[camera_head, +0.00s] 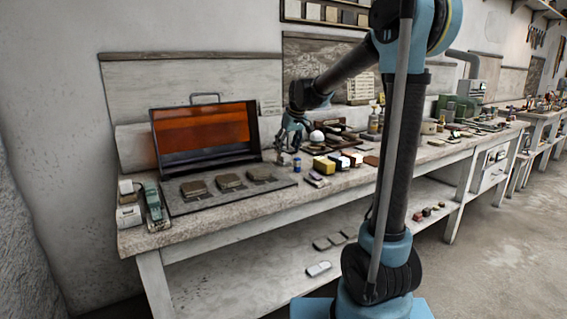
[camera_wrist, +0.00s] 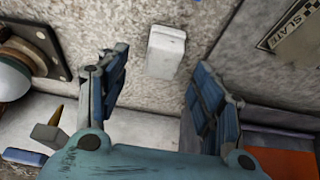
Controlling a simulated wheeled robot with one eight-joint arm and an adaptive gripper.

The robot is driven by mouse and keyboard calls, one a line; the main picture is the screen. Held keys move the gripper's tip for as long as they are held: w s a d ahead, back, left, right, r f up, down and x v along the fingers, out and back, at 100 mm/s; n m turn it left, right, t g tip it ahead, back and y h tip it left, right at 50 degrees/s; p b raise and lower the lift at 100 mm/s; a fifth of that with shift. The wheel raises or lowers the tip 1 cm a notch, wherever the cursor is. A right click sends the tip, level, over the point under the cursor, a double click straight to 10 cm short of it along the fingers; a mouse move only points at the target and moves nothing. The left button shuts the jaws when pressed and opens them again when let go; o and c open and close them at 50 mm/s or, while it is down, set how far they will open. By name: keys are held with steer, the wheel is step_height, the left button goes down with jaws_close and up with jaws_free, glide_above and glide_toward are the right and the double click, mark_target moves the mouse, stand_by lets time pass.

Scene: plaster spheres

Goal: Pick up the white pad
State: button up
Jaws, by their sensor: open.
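The white pad (camera_wrist: 165,50) is a small pale block with rounded edges. In the wrist view it lies on the grey, speckled bench top, ahead of my gripper (camera_wrist: 161,68). The two blue fingers are spread open, one to each side of the pad, and nothing is held. I cannot tell the exact gap between the fingertips and the pad. In the head view my gripper (camera_head: 291,134) is over the back of the bench, right of the orange-windowed case. I cannot make out the pad there.
A white sphere (camera_head: 317,137) on a dark base stands right of my gripper. The orange-windowed case (camera_head: 206,132) stands to the left, with several stone blocks before it. A blue-banded bottle (camera_head: 297,164) and coloured blocks (camera_head: 323,165) stand nearer the front.

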mark_target(284, 154)
steer(key=shift+a+x, duration=0.2)
steer(key=shift+x, duration=2.5)
steer(key=shift+r, duration=0.1)
steer(key=c, duration=1)
